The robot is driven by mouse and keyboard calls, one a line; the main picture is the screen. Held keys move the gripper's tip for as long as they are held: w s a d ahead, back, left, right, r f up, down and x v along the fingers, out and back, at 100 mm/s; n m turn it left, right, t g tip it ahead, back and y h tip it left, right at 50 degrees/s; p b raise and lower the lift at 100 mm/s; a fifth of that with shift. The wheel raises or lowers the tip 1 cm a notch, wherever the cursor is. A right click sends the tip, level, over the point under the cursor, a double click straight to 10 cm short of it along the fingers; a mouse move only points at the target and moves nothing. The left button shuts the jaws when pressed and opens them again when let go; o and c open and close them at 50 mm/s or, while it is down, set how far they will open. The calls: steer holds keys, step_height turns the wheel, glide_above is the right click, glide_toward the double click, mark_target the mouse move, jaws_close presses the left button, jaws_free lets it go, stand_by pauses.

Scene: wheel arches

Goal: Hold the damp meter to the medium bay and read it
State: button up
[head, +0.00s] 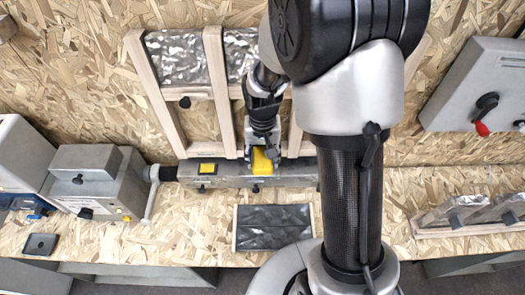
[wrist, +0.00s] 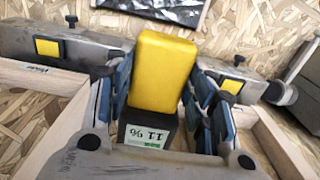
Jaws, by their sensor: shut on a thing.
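My gripper (head: 264,148) is shut on the yellow damp meter (head: 262,162), its fingers on both sides. In the wrist view the meter (wrist: 162,70) shows its yellow end, and its dark part carries a small lit display that seems to read 11 %. The meter is in front of the grey metal rail (head: 232,181), at the foot of the second bay from the left (head: 240,55); contact is not clear. The left bay (head: 190,125) lies between wooden studs. My arm hides much of the bays to the right, and which one is medium cannot be told.
A yellow pad (head: 207,169) sits on the rail to the left of the meter; another (wrist: 232,86) shows in the wrist view. A foil-faced panel (head: 272,226) lies on the bench. A grey vice-like machine (head: 95,180) stands left, a grey box (head: 480,85) right.

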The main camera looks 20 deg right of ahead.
steer(key=s+a, duration=0.2)
steer(key=s, duration=0.5)
steer(key=shift+s+a+b, duration=0.25)
steer(key=shift+s+b, duration=0.05)
stand_by(0.8)
